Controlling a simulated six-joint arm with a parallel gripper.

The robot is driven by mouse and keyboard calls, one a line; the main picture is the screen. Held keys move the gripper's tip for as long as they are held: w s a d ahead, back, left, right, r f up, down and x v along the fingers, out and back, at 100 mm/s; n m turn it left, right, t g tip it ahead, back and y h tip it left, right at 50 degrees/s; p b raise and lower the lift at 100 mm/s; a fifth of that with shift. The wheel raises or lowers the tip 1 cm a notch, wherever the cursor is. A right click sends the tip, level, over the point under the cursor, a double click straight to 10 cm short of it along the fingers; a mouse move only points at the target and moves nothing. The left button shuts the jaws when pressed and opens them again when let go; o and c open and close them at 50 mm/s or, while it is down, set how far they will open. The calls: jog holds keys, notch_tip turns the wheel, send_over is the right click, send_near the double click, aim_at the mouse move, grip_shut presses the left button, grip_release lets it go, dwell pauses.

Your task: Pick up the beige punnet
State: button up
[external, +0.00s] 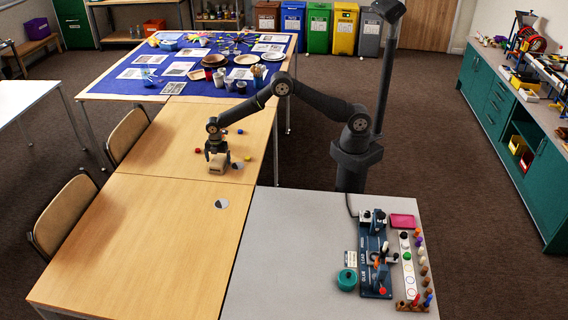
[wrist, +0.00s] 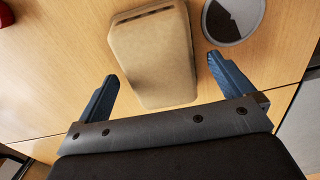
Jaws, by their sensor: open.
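The beige punnet (wrist: 152,50) is a tapered box with rounded corners and a dark slot along its far edge. It rests on the wooden table. In the external view the punnet (external: 217,166) is small and partly covered by my gripper (external: 216,149), which points down just over it. In the wrist view my gripper (wrist: 162,68) is open, with one blue finger to each side of the punnet's near end. No contact shows, and the height of the fingertips over the table is hard to judge.
A grey and white disc (wrist: 233,18) lies close to the punnet's right in the wrist view, near the right finger. A red object (wrist: 5,14) is at the upper left. Another disc (external: 222,203) lies nearer the camera. The front wooden table (external: 130,250) is mostly clear.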

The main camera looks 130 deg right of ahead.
jog(key=c, duration=1.1)
jog(key=shift+o, duration=0.2)
jog(key=shift+r, duration=0.15)
